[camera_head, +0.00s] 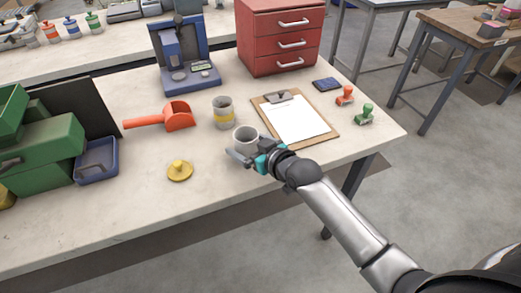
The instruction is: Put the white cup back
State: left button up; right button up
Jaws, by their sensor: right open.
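The white cup (244,136) stands upright on the pale bench, left of the clipboard. My right gripper (240,157) comes in from the lower right and is at the near side of the cup, low by the bench top. Its fingers are open and point left. They hide the lower part of the cup, and I cannot tell whether they touch it. My left gripper is not in view.
A grey cup with a yellow band (223,117) stands just behind. A clipboard (292,118) lies right, an orange scoop (175,117) left, and a yellow knobbed lid (179,172) nearer. A blue machine (183,52) and red drawers (262,42) stand behind.

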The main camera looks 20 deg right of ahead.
jog(key=p+v, duration=0.2)
jog(key=v, duration=0.9)
jog(key=shift+s+p, duration=0.2)
jog(key=shift+p, duration=0.1)
